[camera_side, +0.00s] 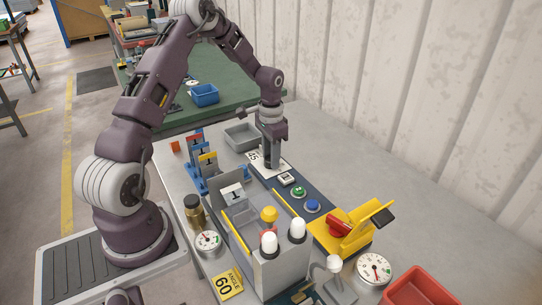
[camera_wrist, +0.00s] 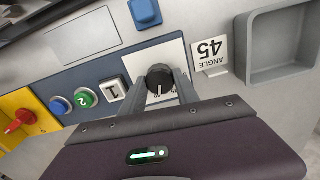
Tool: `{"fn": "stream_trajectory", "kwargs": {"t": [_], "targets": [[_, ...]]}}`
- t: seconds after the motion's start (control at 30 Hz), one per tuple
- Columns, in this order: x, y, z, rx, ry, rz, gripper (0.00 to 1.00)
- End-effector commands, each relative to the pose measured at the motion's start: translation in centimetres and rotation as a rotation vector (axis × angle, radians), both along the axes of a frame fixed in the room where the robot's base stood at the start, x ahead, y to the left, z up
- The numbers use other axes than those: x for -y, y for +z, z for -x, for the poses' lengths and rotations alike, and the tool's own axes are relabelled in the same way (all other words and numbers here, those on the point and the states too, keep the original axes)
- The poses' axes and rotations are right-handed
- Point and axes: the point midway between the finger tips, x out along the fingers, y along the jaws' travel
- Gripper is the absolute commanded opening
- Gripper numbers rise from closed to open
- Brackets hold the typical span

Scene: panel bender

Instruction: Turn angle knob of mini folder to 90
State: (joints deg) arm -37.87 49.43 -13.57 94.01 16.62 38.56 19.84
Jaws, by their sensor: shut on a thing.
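The angle knob (camera_wrist: 159,77) is a black round knob with a white pointer mark, set on a white dial plate (camera_wrist: 135,63) of the dark blue panel. My gripper (camera_wrist: 162,86) is shut on the knob, one finger on each side of it. In the wrist view the pointer mark faces toward my gripper's body; the dial's figures are mostly hidden by the fingers. A white card reading ANGLE 45 (camera_wrist: 209,52) stands beside the dial. In the side view my gripper (camera_side: 272,165) points down at the far end of the panel and hides the knob.
Along the panel sit a white "1" button, a green button (camera_side: 299,191), a blue button (camera_side: 313,206) and a red switch on a yellow base (camera_side: 341,229). A grey tray (camera_side: 242,135) stands behind my gripper.

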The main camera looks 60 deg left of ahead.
Motion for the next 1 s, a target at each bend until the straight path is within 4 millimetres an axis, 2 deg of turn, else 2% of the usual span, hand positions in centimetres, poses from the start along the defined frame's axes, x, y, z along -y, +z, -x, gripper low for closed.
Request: {"fn": "stream_trajectory", "kwargs": {"t": [0.7,1.0], "targets": [[-0.03,0.05,0.04,-0.001,-0.665,0.0,0.0],[-0.07,0.08,0.0,0.0,-0.866,-0.001,0.0]]}}
